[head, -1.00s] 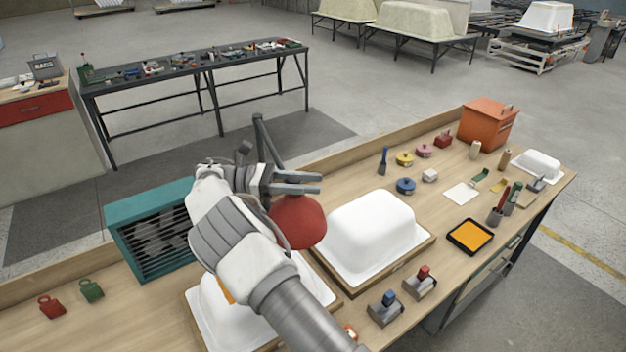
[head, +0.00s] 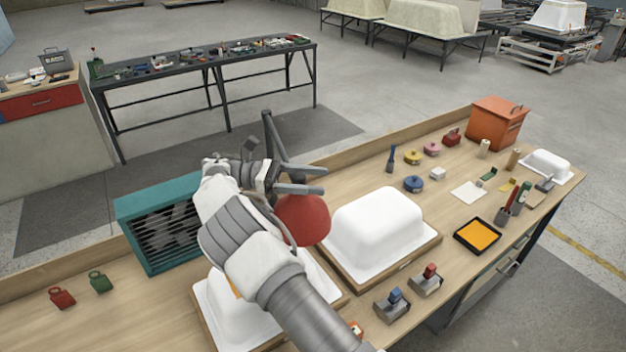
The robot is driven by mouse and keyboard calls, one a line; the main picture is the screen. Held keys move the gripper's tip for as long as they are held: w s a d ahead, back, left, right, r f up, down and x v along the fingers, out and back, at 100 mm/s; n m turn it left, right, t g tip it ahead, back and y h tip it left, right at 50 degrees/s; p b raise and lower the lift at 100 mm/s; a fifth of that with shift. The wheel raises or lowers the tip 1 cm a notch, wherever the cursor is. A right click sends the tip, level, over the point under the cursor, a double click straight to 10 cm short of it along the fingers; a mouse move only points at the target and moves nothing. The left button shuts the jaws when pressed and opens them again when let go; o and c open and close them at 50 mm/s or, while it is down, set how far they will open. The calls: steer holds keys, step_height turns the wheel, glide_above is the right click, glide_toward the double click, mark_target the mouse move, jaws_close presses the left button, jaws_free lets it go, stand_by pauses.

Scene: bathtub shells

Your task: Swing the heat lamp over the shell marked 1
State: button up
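The heat lamp has a red shade (head: 303,220) and a dark jointed arm (head: 270,135) behind my gripper. The shade hangs between two white shells, near the left edge of the middle shell (head: 378,230). The left shell (head: 228,312) is partly hidden under my arm, with a bit of orange on it. No number is readable on either shell. My gripper (head: 312,180) is just above the shade, its two grey fingers apart and pointing right. I see nothing clearly held between them; whether they touch the lamp is unclear.
A teal louvred heater box (head: 160,225) stands left of my arm. Two clamp-like blocks (head: 425,280) sit at the front edge, near an orange-filled tray (head: 478,236). Small tools, tape rolls and an orange box (head: 497,122) occupy the right. Bare bench lies at the left front.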

steer(key=s+d+r+b, duration=0.3)
steer(key=d+r, duration=0.8)
steer(key=shift+d+b, duration=0.15)
steer(key=shift+b, duration=0.25)
steer(key=shift+w, duration=0.1)
steer(key=shift+c, duration=0.3)
